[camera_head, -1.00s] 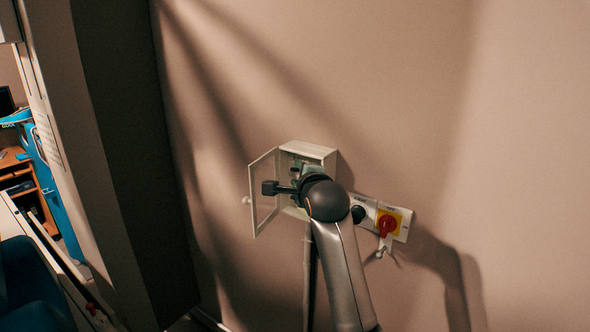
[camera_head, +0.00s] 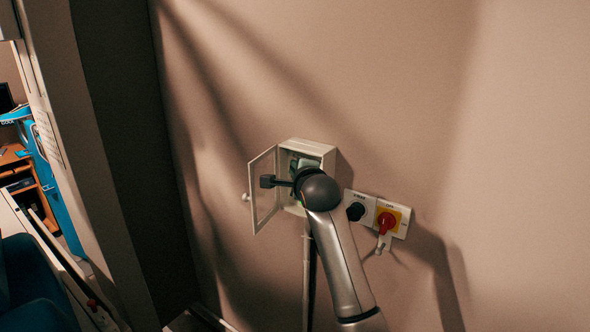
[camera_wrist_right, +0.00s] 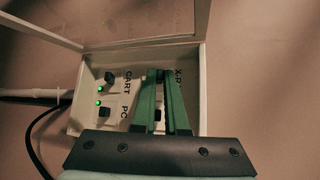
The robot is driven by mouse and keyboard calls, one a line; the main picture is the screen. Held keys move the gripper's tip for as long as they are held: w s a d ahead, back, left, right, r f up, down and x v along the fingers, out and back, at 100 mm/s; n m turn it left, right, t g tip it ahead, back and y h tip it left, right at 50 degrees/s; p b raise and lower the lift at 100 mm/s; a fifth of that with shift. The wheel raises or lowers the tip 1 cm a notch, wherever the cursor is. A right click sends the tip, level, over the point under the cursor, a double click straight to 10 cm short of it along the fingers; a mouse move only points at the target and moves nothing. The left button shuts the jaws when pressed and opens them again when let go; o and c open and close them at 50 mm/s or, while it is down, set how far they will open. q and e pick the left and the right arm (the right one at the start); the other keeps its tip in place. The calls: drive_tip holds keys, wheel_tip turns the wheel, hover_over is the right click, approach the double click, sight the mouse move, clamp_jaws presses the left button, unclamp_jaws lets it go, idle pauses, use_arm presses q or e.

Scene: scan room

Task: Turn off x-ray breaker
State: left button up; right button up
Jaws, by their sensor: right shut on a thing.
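The white breaker box (camera_head: 322,151) is mounted on the wall, its see-through door (camera_head: 263,190) swung open to the left. The right wrist view shows inside the box (camera_wrist_right: 86,122): black switches labelled CART (camera_wrist_right: 110,79) and PC (camera_wrist_right: 104,112), each with a lit green light. A label starting "X-R" sits at the right. My right gripper (camera_wrist_right: 160,76) has its green fingers inside the box, shut on the x-ray breaker switch beside that label. The fingers hide most of that switch and any light by it. My left gripper is not in view.
Right of the box, a wall plate carries a black knob (camera_head: 355,211) and a red rotary switch (camera_head: 387,222) on yellow. A dark panel (camera_head: 130,150) stands at left. The wall to the right is bare.

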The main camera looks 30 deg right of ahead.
drive_tip(key=shift+f, duration=0.1)
clamp_jaws()
drive_tip(key=shift+f+n+t+h+b, duration=0.4)
drive_tip(key=shift+n+t+b, duration=0.5)
drive_tip(key=shift+b, duration=0.8)
drive_tip(key=shift+f+n+t+h+b, duration=0.2)
drive_tip(key=shift+f+n+t+b, duration=0.45)
drive_tip(key=shift+b, duration=1.1)
drive_tip(key=shift+f+n+t+h+b, duration=0.3)
drive_tip(key=shift+n+t+b, duration=0.55)
drive_tip(key=shift+n+b, duration=0.65)
drive_tip(key=shift+m, duration=0.25)
drive_tip(key=shift+r, duration=0.1)
drive_tip(key=o, duration=0.6)
unclamp_jaws()
